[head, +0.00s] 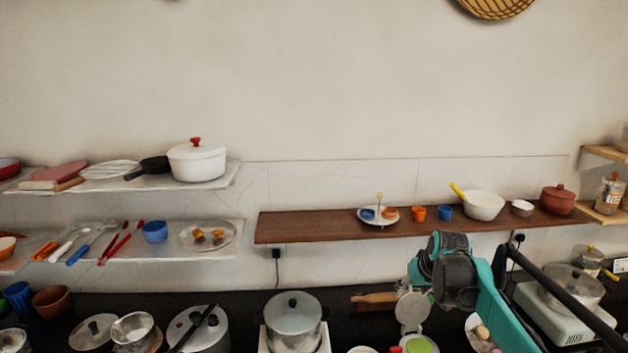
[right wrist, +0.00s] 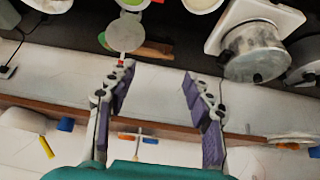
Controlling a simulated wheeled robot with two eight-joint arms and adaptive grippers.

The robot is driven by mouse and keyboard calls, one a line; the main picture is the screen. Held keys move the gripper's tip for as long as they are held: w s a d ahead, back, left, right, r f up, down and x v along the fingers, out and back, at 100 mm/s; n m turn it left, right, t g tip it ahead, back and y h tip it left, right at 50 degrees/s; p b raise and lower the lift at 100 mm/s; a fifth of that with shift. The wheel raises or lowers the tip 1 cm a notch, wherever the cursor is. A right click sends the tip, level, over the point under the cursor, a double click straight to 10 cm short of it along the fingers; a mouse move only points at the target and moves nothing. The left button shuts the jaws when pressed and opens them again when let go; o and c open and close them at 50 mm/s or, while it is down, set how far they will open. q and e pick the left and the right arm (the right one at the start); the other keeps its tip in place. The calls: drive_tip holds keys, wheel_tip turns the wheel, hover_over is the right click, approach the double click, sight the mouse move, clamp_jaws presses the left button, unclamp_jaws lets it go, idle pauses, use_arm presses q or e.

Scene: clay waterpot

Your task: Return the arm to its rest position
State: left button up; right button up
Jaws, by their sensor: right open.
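My right arm (head: 500,310) comes in at the lower right of the head view, its teal and dark wrist in front of the counter and just below the wooden shelf. My right gripper (right wrist: 158,76) shows in the right wrist view with its two purple-padded fingers wide apart. Nothing is between them; only wall and shelf edge show behind. In the head view its fingertips are hard to make out. My left arm and gripper are not in view.
A wooden shelf (head: 330,224) holds a lidded reddish-brown pot (head: 558,200), a white bowl (head: 483,206) and small cups. A steel pot (head: 294,318) stands on the counter left of the arm; another pot (head: 572,286) stands right.

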drive_tip(key=s+a+f+b, duration=0.2)
drive_tip(key=s+a, duration=0.1)
drive_tip(key=s, duration=0.6)
drive_tip(key=s+a+f+b, duration=0.2)
drive_tip(key=s+a+f, duration=0.1)
drive_tip(key=s, duration=0.5)
drive_tip(key=s+a+f+t+b, duration=0.1)
drive_tip(key=s+a+f+b, duration=0.1)
drive_tip(key=s+f, duration=1)
drive_tip(key=s+b, duration=0.1)
drive_tip(key=s, duration=0.2)
drive_tip(key=shift+a+m, duration=0.2)
drive_tip(key=shift+m, duration=0.1)
